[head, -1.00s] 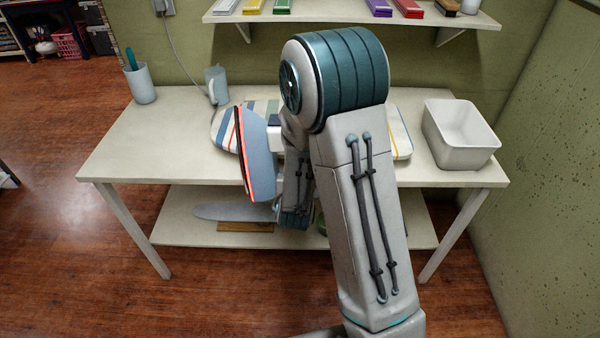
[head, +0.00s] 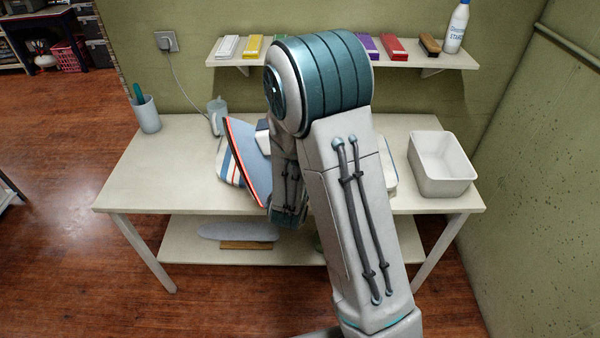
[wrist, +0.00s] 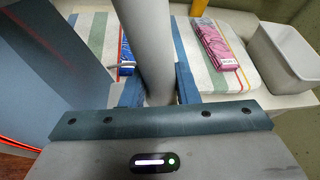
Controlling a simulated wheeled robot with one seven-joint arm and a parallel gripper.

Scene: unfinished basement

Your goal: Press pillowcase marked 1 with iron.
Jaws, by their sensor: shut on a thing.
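My gripper (wrist: 158,84) is shut on the grey handle of the iron (wrist: 152,35), seen up close in the wrist view. A folded pink cloth (wrist: 212,42) with a small white tag lies on the pad, apart from the iron. A folded blue cloth (wrist: 125,57) is partly hidden by the handle.
A white bin (head: 443,165) stands at the table's right end. A cup (head: 146,114) and a grey jug (head: 217,115) stand at the left. A wall shelf (head: 405,60) holds colored boxes, a brush and a starch bottle (head: 457,27). My arm hides the middle of the table.

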